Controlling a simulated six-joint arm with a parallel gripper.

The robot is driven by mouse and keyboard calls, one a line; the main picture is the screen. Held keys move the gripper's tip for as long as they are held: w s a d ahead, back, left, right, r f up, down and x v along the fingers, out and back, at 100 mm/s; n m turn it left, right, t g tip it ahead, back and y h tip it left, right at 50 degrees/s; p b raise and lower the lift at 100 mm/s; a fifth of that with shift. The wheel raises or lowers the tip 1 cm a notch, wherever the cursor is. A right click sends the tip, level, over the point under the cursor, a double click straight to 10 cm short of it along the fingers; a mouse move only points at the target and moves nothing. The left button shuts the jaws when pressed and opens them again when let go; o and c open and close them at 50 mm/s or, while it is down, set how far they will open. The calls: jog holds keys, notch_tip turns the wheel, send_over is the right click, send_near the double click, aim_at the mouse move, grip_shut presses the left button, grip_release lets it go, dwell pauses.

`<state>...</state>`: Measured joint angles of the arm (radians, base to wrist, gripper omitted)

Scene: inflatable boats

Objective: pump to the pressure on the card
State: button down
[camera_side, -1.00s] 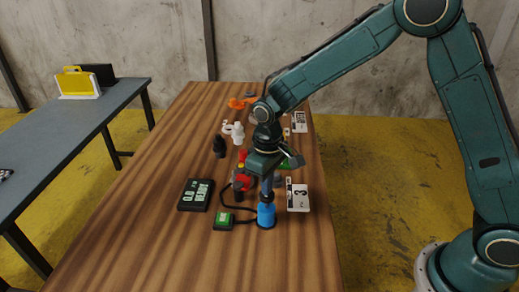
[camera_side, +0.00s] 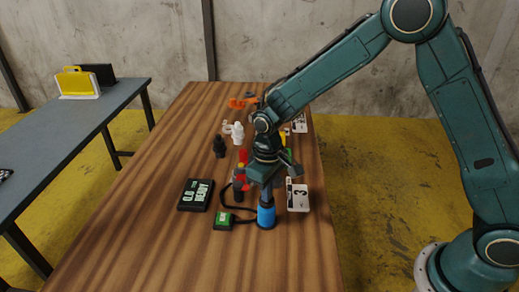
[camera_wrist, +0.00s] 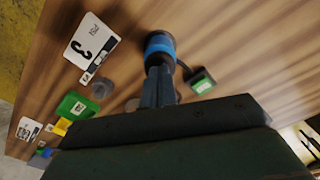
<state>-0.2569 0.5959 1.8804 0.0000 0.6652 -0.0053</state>
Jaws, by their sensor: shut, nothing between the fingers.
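The blue pump (camera_side: 266,216) stands upright near the front of the wooden table; its blue band also shows in the wrist view (camera_wrist: 160,43). My gripper (camera_side: 266,199) is shut and empty, pointing down directly over the pump, its fingertips at or touching the pump's dark top; exact contact is hidden. The fingers also show in the wrist view (camera_wrist: 157,72). A white card (camera_side: 298,196) reading "3", with "PSI" legible in the wrist view (camera_wrist: 91,41), lies to the pump's right. A black display (camera_side: 196,195) reads "0.0 READY". A small green-faced box (camera_side: 224,220) sits left of the pump, beside a dark hose.
Red parts (camera_side: 243,157), a black bottle-like piece (camera_side: 219,146), a white piece (camera_side: 237,133) and orange parts (camera_side: 237,103) stand farther back. Another white card (camera_side: 299,123) lies at the back right. The table's front is clear. A grey table (camera_side: 70,125) stands left.

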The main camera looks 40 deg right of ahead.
jog(key=shift+f, duration=0.15)
jog(key=shift+r, duration=2.05)
jog(key=shift+f, duration=0.7)
jog(key=shift+f, duration=1.35)
jog(key=shift+r, duration=0.15)
jog(key=shift+r, duration=1.9)
